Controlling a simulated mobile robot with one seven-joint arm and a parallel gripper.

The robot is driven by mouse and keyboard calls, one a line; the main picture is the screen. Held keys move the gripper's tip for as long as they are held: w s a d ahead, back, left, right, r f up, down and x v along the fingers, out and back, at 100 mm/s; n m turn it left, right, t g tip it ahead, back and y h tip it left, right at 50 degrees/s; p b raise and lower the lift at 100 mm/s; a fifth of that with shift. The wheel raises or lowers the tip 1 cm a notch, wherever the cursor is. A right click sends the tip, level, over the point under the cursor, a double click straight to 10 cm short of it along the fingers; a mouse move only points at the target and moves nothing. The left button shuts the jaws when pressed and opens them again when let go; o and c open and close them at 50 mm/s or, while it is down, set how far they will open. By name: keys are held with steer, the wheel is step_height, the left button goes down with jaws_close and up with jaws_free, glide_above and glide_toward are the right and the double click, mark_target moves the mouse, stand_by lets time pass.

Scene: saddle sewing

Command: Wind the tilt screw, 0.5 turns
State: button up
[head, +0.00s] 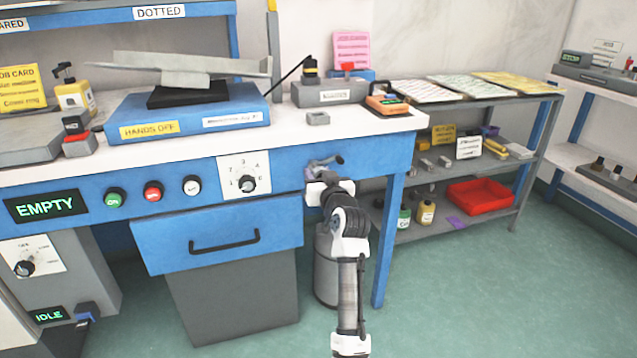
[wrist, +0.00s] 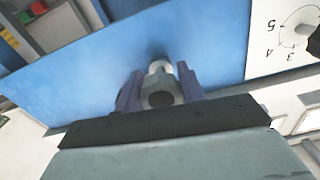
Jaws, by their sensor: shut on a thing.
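The tilt screw (wrist: 160,93) shows in the wrist view as a grey metal knob standing out from the blue front panel of the bench. The purple fingers of my gripper (wrist: 159,92) sit on either side of it, and my gripper is shut on it. In the head view my gripper (head: 318,172) is at the right part of the blue bench front, right of the numbered dial. There the screw is mostly hidden by my gripper and wrist. A tilted grey plate (head: 185,63) rests on a black block over a blue base (head: 190,118) on the bench top.
The numbered dial (head: 247,184) is just left of my gripper, with several round buttons beyond it. Below are a blue drawer (head: 217,236) and a grey cylinder (head: 327,268). A shelf with a red tray (head: 482,196) stands to the right. The green floor is clear in front.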

steer(key=shift+r+n+b, duration=0.1)
steer(key=shift+n+b, duration=0.45)
steer(key=shift+n, duration=0.45)
steer(key=o, duration=1)
steer(key=shift+w, duration=0.1)
steer(key=shift+s, duration=0.2)
